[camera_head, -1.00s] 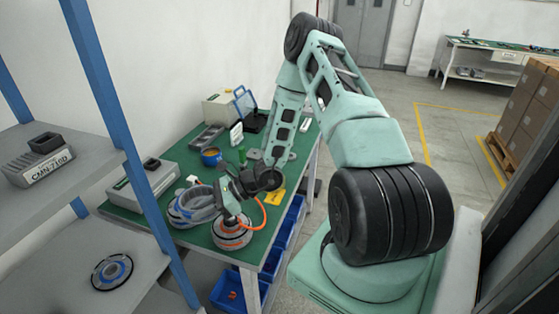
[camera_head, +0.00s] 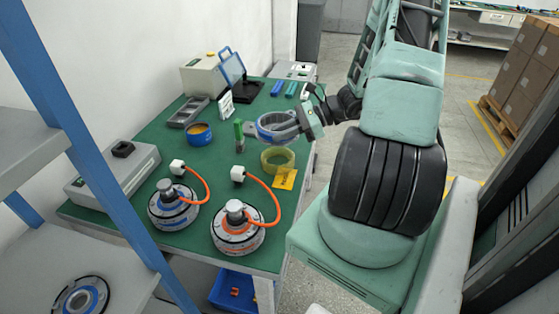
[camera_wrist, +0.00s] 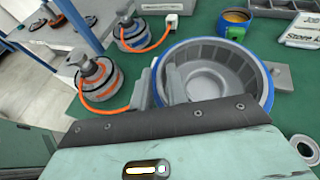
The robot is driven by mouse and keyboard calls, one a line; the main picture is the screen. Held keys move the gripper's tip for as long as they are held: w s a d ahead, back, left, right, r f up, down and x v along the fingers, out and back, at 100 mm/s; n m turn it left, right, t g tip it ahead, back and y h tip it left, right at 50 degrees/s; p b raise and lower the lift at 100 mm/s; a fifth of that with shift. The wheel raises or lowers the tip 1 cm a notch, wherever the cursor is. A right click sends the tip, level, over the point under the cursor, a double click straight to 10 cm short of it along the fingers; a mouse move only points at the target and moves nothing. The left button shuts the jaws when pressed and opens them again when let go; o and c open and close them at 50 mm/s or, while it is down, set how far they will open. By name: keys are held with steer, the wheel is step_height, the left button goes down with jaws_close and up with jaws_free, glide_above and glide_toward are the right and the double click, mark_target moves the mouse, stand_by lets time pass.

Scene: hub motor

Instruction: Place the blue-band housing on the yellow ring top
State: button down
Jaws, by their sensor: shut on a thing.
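The blue-band housing (camera_head: 272,122) is a grey ribbed cup with a blue rim. It also shows in the wrist view (camera_wrist: 262,82). My gripper (camera_head: 298,123) is shut on its wall, with one finger inside and one outside in the wrist view (camera_wrist: 158,85). The housing appears held above the table. The yellow ring (camera_head: 277,160) stands on the green table, just below the housing in the head view, with a visible gap between them. The ring is not visible in the wrist view.
Two motor units with orange cables, one blue-banded (camera_head: 172,205) and one orange-banded (camera_head: 238,232), stand at the table's front. A yellow tag (camera_head: 285,179) lies by the ring. A green block (camera_head: 239,133) and an orange-filled bowl (camera_head: 199,134) stand to the left.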

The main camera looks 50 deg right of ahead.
step_height(320, 180, down, 8)
steer(key=shift+f+p, duration=0.1)
steer(key=shift+p, duration=0.3)
steer(key=c, duration=1.4)
jaws_free()
steer(key=shift+o, duration=0.2)
steer(key=b+v, duration=0.3)
steer(key=v, duration=0.9)
steer(key=w+a+r+n+g, duration=0.25)
steer(key=a+n+g, duration=0.2)
steer(key=a, duration=0.35)
steer(key=w+a+r+n+g+h, duration=0.1)
steer(key=w+a+r+n+g, duration=0.15)
steer(key=a+n, duration=0.5)
steer(key=w+a+r+n+g, duration=0.2)
steer(key=w+a+n+g, duration=0.15)
steer(key=a, duration=0.65)
steer(key=s+a+r+n+h, duration=0.3)
steer(key=s+a+n+h, duration=0.1)
steer(key=s+a+n, duration=0.3)
steer(key=s+a+r+n+t+h, duration=0.1)
steer(key=s+a+r+n+h, duration=0.2)
steer(key=s+a+n, duration=0.4)
steer(key=a+n, duration=0.5)
steer(key=a, duration=0.2)
steer(key=shift+h+p, duration=0.3)
steer(key=shift+h, duration=0.1)
